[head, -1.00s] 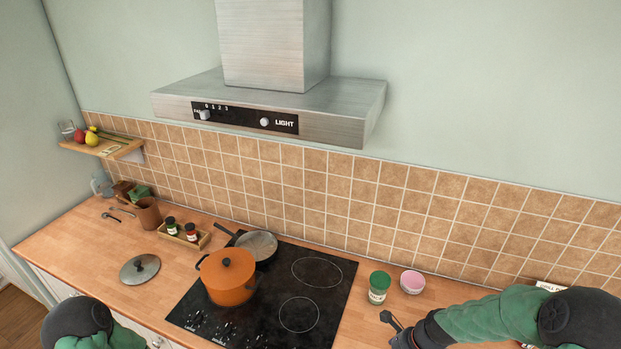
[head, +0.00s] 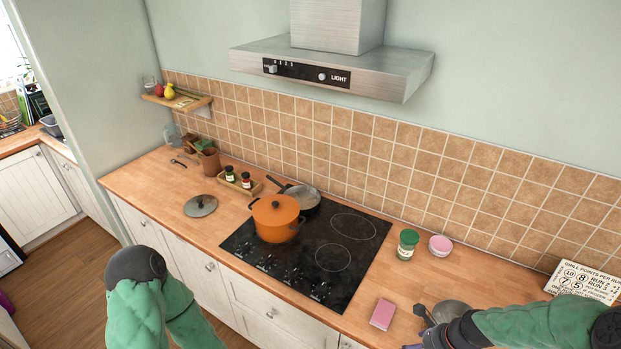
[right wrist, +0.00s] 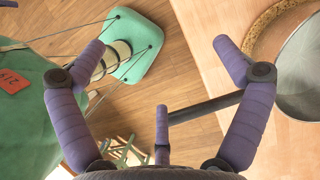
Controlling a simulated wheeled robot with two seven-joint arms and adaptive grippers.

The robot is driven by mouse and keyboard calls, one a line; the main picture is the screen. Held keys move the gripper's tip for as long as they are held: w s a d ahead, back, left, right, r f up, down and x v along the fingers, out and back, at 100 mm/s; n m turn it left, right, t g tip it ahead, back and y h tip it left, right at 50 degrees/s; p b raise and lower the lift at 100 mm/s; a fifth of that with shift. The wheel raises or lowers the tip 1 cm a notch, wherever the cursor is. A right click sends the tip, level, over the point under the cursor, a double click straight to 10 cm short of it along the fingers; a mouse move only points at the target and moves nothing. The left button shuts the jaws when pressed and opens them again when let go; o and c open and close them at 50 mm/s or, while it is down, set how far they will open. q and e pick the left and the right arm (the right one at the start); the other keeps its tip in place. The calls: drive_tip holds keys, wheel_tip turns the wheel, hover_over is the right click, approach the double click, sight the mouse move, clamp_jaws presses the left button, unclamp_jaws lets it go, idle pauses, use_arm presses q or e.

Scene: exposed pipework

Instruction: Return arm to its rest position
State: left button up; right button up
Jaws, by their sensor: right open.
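My right arm comes in at the lower right of the head view, stretched over the counter (head: 352,322) right of the hob. Its gripper (head: 420,322) is partly cut off by the bottom edge there. In the right wrist view the right gripper (right wrist: 160,55) has its purple fingers spread wide, with nothing held between the tips. My left arm shows only as a green bent part at the lower left. The left gripper is out of view.
A grey round pan or lid (head: 452,309) lies close beside the right gripper. A pink block (head: 383,314), a green-lidded jar (head: 407,244) and a pink bowl (head: 440,246) are nearby. An orange pot (head: 276,221) stands on the hob (head: 325,262). Wooden floor (head: 75,262) is clear at left.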

use_arm(q)
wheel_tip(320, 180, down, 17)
drive_tip(key=b, duration=1.6)
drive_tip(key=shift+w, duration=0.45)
use_arm(e)
drive_tip(key=s+a+f+n, duration=0.2)
drive_tip(key=a+f+n, duration=0.4)
drive_tip(key=f, duration=0.4)
drive_tip(key=s+a+f+n+g, duration=0.1)
drive_tip(key=s+a+f+n, duration=0.2)
drive_tip(key=a+f+n, duration=0.3)
drive_tip(key=s+a+f+n, duration=0.2)
drive_tip(key=a+f+n, duration=0.4)
drive_tip(key=f, duration=0.9)
drive_tip(key=n, duration=0.2)
drive_tip(key=shift+s+a+f+n+g, duration=0.15)
drive_tip(key=shift+s+a+n+g, duration=0.05)
drive_tip(key=shift+s+n+g, duration=0.2)
